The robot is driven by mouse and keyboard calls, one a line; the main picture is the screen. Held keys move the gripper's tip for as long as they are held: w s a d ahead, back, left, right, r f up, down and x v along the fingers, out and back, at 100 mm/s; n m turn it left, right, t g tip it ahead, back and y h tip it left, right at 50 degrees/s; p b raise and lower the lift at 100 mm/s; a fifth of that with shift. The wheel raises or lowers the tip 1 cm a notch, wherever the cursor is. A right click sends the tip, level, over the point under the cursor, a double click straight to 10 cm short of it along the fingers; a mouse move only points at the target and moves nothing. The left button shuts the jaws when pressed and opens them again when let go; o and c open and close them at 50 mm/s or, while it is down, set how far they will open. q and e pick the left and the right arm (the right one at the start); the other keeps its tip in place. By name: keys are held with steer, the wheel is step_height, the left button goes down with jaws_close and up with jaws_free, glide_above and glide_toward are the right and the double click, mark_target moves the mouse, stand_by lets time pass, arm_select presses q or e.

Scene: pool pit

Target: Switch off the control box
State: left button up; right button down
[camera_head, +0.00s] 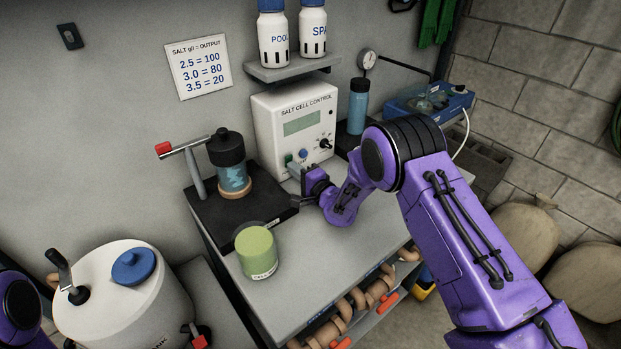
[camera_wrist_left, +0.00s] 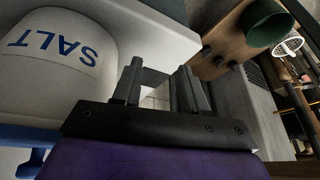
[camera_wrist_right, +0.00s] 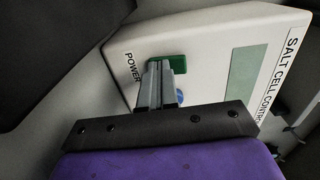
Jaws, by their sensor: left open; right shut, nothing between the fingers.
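The control box (camera_head: 262,128) is a white box labelled "SALT CELL CONTROL" with a grey-green display, standing against the wall on the bench. It fills much of the right wrist view (camera_wrist_right: 205,45). Its green switch (camera_wrist_right: 180,63) sits beside the word "POWER", and a blue button (camera_wrist_right: 180,96) is partly hidden by my fingers. My right gripper (camera_wrist_right: 162,68) is shut and empty, its tips in front of the green switch; I cannot tell whether they touch it. My left gripper (camera_wrist_left: 160,72) is open and empty, near a white container marked "SALT" (camera_wrist_left: 70,60).
A black stand with a red-tipped lever and blue jar (camera_head: 233,178) is left of the box. A green cylinder (camera_head: 257,250) stands on the bench's front left. Bottles (camera_head: 277,38) sit on a shelf above the box. A blue bottle (camera_head: 358,108) stands to its right.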

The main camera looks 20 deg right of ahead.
steer(key=v, duration=0.3)
steer(key=b+v, duration=0.1)
steer(key=v, duration=0.2)
steer(key=b+v, duration=0.1)
steer(key=v, duration=0.2)
steer(key=shift+s+d+f, duration=0.25)
steer(key=shift+s+d, duration=0.1)
steer(key=shift+d, duration=0.05)
steer(key=shift+s, duration=0.25)
steer(key=shift+r, duration=0.1)
